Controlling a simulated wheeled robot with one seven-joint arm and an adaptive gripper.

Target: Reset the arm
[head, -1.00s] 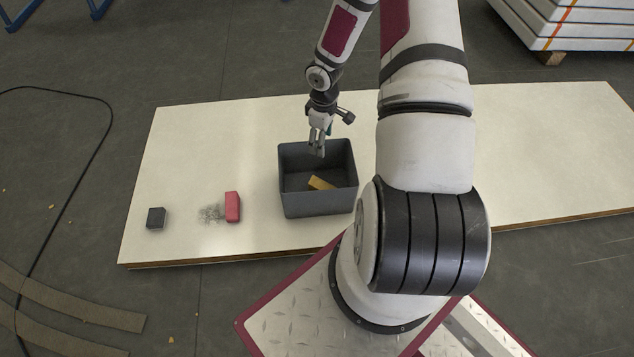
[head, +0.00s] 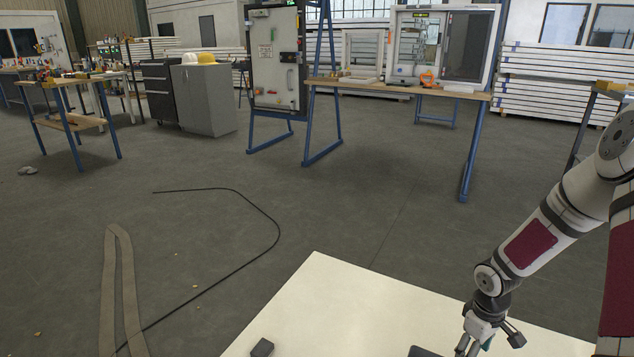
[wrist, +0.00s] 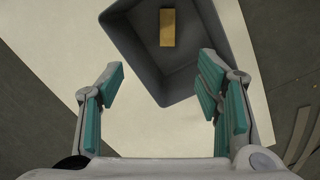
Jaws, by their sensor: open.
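My gripper (wrist: 161,92) is open and empty in the wrist view, its teal-padded fingers spread apart. It is above the near part of a dark grey bin (wrist: 135,45). A yellow block (wrist: 167,27) lies inside the bin, beyond the fingertips. In the head view my gripper (head: 470,345) is at the lower right, with its tips near the picture's bottom edge. Only a sliver of the bin (head: 422,352) shows there. A black block (head: 262,347) lies on the white board (head: 340,300). The red block is out of view now.
A cable (head: 235,275) lies on the floor left of the board. A workbench (head: 400,90) with a frame and tools stands at the back, beside an electrical panel (head: 275,60). A grey cabinet (head: 205,98) stands further left. The floor between is mostly open.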

